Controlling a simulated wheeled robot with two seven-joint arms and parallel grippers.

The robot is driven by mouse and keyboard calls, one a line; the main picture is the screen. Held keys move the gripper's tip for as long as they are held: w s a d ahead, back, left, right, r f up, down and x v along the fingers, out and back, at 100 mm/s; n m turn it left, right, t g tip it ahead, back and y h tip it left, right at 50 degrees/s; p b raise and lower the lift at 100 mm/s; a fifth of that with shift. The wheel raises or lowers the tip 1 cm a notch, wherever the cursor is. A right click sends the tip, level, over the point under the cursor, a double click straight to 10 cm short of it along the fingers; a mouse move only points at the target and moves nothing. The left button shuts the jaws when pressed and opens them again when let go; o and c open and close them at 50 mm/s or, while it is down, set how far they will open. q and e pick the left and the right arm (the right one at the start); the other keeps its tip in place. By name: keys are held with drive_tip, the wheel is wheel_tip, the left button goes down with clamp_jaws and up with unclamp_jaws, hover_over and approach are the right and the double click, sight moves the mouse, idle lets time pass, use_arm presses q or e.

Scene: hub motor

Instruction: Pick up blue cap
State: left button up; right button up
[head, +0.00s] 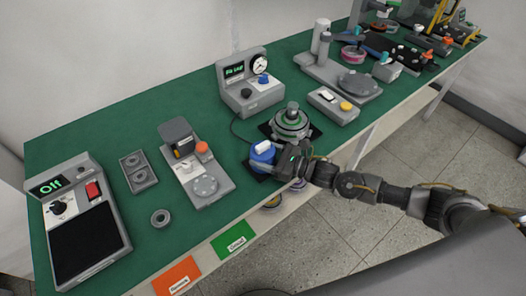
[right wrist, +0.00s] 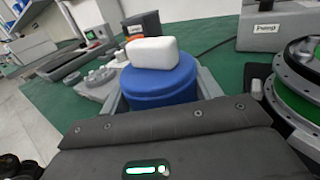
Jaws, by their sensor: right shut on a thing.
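The blue cap (head: 262,155) is a round blue piece with a white block-shaped top, at the middle front of the green table. It also shows in the right wrist view (right wrist: 160,88), with its white top (right wrist: 152,52) upright. My right gripper (head: 268,163) reaches it from the right and is shut on it, with a finger on each side in the wrist view. The lower part of the cap is hidden behind the gripper body. I cannot tell whether it is clear of the surface. My left gripper is not in view.
A round metal hub part with a green ring (head: 291,122) stands just behind the cap on a dark mat. A grey gauge box (head: 244,98) is behind it. A grey fixture with an orange knob (head: 195,170) is to the left. Free green table (head: 225,135) lies between.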

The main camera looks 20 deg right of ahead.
drive_tip(key=shift+r, duration=0.1)
